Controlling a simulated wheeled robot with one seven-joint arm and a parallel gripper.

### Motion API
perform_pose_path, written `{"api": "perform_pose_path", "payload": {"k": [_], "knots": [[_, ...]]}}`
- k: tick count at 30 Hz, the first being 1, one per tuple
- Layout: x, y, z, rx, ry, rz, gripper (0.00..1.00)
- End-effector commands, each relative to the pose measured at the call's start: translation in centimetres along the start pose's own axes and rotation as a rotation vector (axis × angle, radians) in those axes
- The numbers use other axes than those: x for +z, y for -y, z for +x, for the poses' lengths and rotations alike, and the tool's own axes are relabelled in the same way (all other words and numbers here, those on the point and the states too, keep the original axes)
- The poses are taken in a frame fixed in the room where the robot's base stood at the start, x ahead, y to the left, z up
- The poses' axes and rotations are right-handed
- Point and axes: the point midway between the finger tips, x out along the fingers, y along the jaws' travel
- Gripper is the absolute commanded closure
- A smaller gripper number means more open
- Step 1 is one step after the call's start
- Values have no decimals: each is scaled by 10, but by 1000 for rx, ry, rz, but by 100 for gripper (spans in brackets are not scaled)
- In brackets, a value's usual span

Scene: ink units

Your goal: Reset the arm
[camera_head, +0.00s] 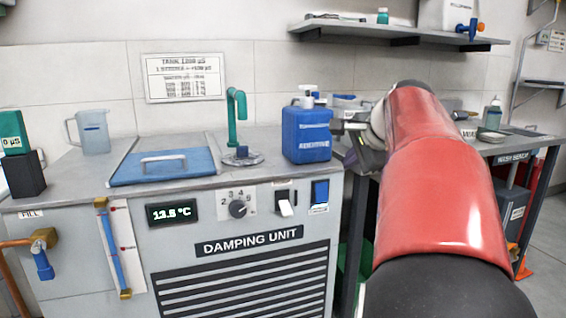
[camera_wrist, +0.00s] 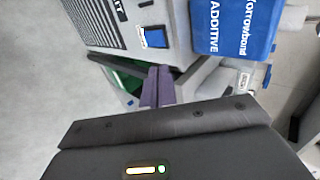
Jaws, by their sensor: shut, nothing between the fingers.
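My red arm reaches in from the lower right of the head view. My gripper (camera_head: 347,150) is at its far end, just right of the blue additive jug (camera_head: 306,133), and is partly hidden by the arm. In the wrist view my gripper's two purple fingers (camera_wrist: 157,88) are together, with nothing seen between them. The jug also shows at the top of the wrist view (camera_wrist: 235,28), apart from the fingers.
The damping unit (camera_head: 245,242) stands at left with a blue lid (camera_head: 162,167), a green tap (camera_head: 237,115) and a clear pitcher (camera_head: 93,132). A wash bench (camera_head: 515,143) is at right. A shelf (camera_head: 400,32) hangs above. Grey floor (camera_wrist: 45,75) lies open in the wrist view.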

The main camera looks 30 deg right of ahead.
Motion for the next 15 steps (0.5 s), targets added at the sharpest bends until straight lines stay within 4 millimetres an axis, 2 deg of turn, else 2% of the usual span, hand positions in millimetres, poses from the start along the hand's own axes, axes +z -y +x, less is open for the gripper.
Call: {"api": "perform_pose_path", "payload": {"k": [5, 8, 11, 14, 15], "knots": [[4, -1, 0, 3, 4, -11, 100], [27, -12, 2, 22, 26, -87, 100], [74, -39, 3, 61, 73, -260, 100], [133, -85, 2, 109, 137, -522, 100], [155, -107, 1, 125, 163, -638, 100]]}}
